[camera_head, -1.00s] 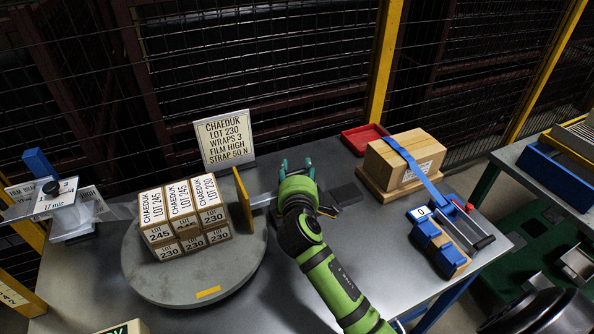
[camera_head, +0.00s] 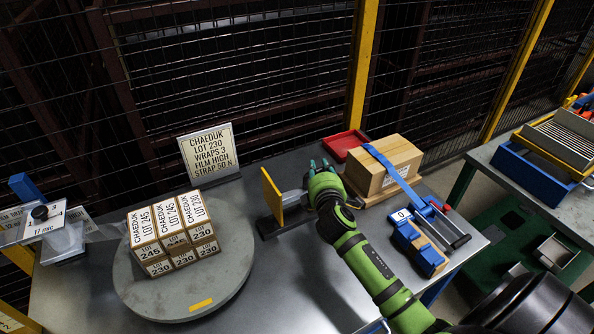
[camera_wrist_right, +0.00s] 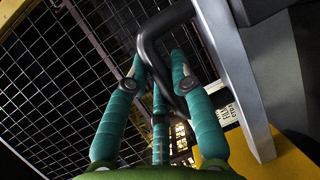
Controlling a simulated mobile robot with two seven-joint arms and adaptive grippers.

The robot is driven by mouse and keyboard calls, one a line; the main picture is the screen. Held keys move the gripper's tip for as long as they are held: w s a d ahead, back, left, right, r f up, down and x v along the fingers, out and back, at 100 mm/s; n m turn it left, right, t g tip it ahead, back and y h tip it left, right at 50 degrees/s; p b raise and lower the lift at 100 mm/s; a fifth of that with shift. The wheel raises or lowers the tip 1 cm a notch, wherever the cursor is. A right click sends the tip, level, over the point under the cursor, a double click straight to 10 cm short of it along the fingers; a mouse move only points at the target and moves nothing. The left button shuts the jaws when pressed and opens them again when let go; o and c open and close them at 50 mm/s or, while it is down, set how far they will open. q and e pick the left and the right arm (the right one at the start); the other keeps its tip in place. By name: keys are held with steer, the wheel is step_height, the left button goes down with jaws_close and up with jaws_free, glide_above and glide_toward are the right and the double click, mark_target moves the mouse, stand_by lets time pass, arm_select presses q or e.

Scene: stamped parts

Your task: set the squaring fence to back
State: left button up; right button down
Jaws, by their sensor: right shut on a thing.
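The squaring fence, a yellow upright plate (camera_head: 271,195), stands on a dark slide base right of the turntable (camera_head: 220,290), with a clear gap between it and the cartons (camera_head: 172,238). My right gripper (camera_head: 318,168) is at the right side of the fence. In the right wrist view the teal fingers (camera_wrist_right: 157,75) are closed around the fence's dark handle (camera_wrist_right: 150,45); the yellow plate edge (camera_wrist_right: 290,160) shows at the lower right. The far end of the slide is partly hidden by my gripper. My left gripper is out of view.
A sign (camera_head: 210,153) stands behind the turntable. A red tray (camera_head: 345,143), a strapped box (camera_head: 385,166) and a blue strapping tool (camera_head: 418,246) lie right of my right arm. A film stand (camera_head: 62,240) is at the left. Wire mesh closes the back.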

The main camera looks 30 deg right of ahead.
steer(key=shift+d, duration=0.6)
steer(key=shift+r, duration=0.1)
steer(key=shift+d, duration=0.1)
steer(key=c, duration=1)
jaws_free()
steer(key=shift+c, duration=0.2)
steer(key=shift+d, duration=0.1)
steer(key=shift+s+a, duration=0.25)
steer(key=shift+a, duration=0.05)
steer(key=v, duration=1.1)
steer(key=shift+s, duration=0.2)
